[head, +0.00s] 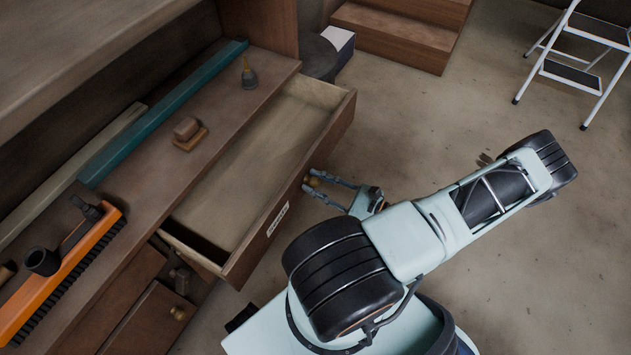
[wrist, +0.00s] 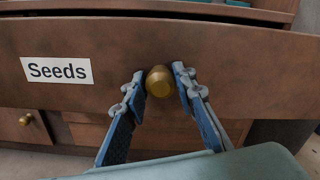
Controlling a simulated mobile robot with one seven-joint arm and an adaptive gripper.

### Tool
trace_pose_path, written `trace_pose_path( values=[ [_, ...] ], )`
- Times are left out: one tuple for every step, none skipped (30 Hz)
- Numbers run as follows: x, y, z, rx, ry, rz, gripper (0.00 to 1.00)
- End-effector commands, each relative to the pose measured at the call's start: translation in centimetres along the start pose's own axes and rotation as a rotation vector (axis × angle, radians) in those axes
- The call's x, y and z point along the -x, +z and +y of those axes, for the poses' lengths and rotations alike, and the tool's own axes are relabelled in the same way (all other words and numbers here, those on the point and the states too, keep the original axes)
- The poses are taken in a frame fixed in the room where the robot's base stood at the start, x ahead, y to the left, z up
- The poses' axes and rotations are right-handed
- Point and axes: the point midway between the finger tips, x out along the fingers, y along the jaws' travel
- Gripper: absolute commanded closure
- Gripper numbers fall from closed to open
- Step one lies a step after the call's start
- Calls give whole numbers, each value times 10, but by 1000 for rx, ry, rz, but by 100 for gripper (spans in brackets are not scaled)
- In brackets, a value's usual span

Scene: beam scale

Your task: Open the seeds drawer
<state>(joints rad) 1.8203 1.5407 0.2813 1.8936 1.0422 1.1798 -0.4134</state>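The seeds drawer (head: 326,135) is pulled far out from the brown bench, and its pale inside looks empty. Its front carries a white label reading "Seeds" (wrist: 57,70), and the drawer front (wrist: 235,75) fills much of the wrist view. A round brass knob (wrist: 159,81) sits on the front. My gripper (wrist: 160,84) has one finger on each side of the knob, with the knob filling the space between the fingertips. In the head view, my gripper (head: 313,180) is at the outer face of the drawer front, and the knob is small there.
An orange brush (head: 68,268) and a small brown block (head: 186,128) lie on the bench top. A lower cupboard door with a brass knob (head: 178,313) is below. Wooden steps (head: 395,35) and a white stepladder (head: 580,70) stand behind.

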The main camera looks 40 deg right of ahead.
Motion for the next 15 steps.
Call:
trace_pose_path(
  values=[
    [0, 0, 0, 0, 0, 0, 67],
    [0, 0, 0, 0, 0, 0, 64],
    [0, 0, 0, 0, 0, 0, 59],
    [0, 0, 0, 0, 0, 0, 59],
    [0, 0, 0, 0, 0, 0, 59],
    [0, 0, 0, 0, 0, 0, 59],
    [0, 0, 0, 0, 0, 0, 59],
    [0, 0, 0, 0, 0, 0, 59],
    [0, 0, 0, 0, 0, 0, 59],
    [0, 0, 0, 0, 0, 0, 59],
    [0, 0, 0, 0, -1, 0, 59],
    [1, 0, 0, 0, -1, 0, 59],
    [3, 0, 0, 0, -1, 1, 59],
    [5, 0, 0, 0, -1, 1, 59],
    [9, -1, -1, 0, -1, 2, 59]
  ],
)
